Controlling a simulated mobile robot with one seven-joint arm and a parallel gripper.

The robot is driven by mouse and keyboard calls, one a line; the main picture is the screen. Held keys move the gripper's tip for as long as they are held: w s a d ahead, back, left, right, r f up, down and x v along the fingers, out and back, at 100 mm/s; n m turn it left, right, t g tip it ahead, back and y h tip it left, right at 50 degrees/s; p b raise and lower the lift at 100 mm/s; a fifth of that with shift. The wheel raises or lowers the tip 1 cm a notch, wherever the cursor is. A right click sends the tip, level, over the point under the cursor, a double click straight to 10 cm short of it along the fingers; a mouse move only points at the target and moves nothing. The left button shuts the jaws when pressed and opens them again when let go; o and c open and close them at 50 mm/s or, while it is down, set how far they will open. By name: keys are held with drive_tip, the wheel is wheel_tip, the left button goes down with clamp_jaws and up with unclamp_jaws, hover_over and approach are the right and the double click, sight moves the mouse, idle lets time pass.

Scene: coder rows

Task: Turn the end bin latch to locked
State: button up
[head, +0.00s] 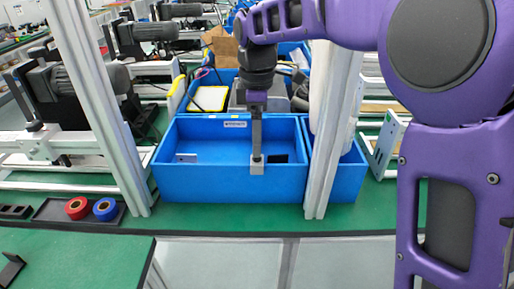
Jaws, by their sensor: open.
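A blue bin (205,185) with a white label on its back wall stands on the green bench at the middle of the head view. My gripper (257,150) points straight down over its front wall, right of the middle. The fingers are seen edge-on, one behind the other, open with nothing visible between them. A small grey block (257,168) shows at the front wall right at the fingertips. I cannot tell whether it is the latch or part of my fingers, and no latch position can be read.
Another blue bin (345,186) stands to the right, partly behind an upright metal post (330,150). A second post (98,100) rises on the left. Red tape (76,208) and blue tape (105,209) lie at front left. Behind is a bin with a yellow-edged device (208,99).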

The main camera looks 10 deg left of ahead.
drive_tip(key=shift+f, duration=1.45)
drive_tip(key=shift+c, duration=0.3)
drive_tip(key=c, duration=1.3)
